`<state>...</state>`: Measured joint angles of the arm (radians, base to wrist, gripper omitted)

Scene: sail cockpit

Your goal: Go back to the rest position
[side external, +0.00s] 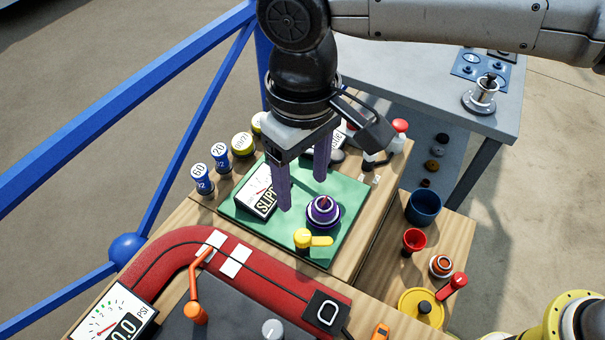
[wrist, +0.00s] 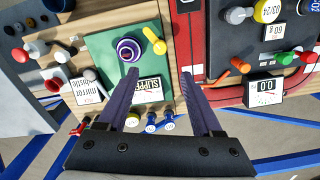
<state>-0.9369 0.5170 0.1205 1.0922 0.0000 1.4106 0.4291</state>
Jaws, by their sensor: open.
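My gripper (side external: 302,190) is open and empty. Its two long purple fingers point down over the green board (side external: 335,247) in the side view. In the wrist view my gripper (wrist: 165,88) has its fingers spread wide, with the label plate (wrist: 147,89) reading "SLIPP..." partly hidden behind one finger. A purple round knob (side external: 323,210) stands on the green board close to the fingertips; it also shows in the wrist view (wrist: 129,50). A yellow lever (side external: 312,240) sits on the board in front of the knob. I cannot tell whether a fingertip touches anything.
Blue and yellow capped knobs (side external: 220,157) line the board's left side. A red curved panel with an orange lever (side external: 195,290) lies in front. A blue rail (side external: 120,110) runs behind at left.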

